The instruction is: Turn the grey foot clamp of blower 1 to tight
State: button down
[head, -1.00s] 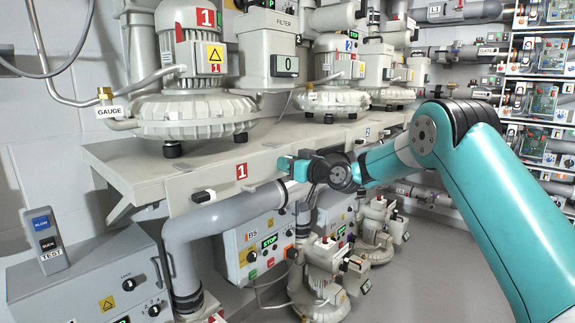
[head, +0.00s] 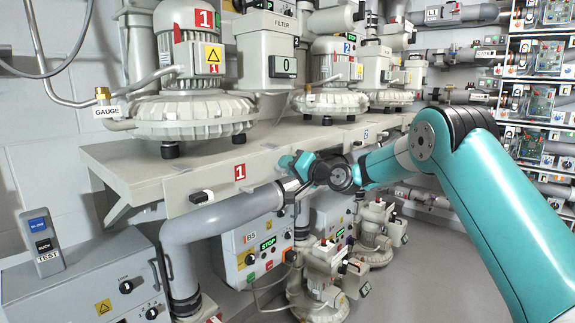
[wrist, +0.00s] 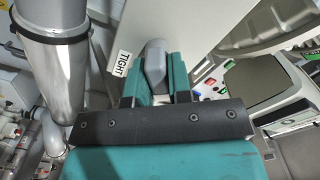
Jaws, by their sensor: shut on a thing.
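Blower 1 (head: 195,110), a pale ribbed machine with a red "1" label, stands on the shelf in the head view. My gripper (head: 297,165) is at the shelf's front edge, right of the red "1" plate (head: 240,172). In the wrist view the teal fingers of my gripper (wrist: 156,72) are shut on a grey rounded piece, the foot clamp (wrist: 155,62). A "TIGHT" label (wrist: 122,63) is just left of the fingers there. In the head view my gripper hides the clamp, and its exact angle against the label is hard to tell.
A thick grey pipe (head: 235,212) runs close below my gripper. A black-tipped fitting (head: 201,197) sticks out from the shelf (head: 130,165) front. Control boxes and smaller pumps (head: 322,262) stand below. Open floor (head: 430,270) lies to the right.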

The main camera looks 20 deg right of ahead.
jog(key=m+p, duration=0.1)
jog(key=m, duration=0.3)
jog(key=shift+d+f, duration=0.1)
jog(key=shift+f, duration=0.1)
jog(key=shift+f+m+p, duration=0.2)
jog(key=shift+m+p, duration=0.55)
jog(key=shift+m, duration=0.95)
jog(key=c, duration=1.1)
grip_release()
jog(key=shift+d, duration=0.1)
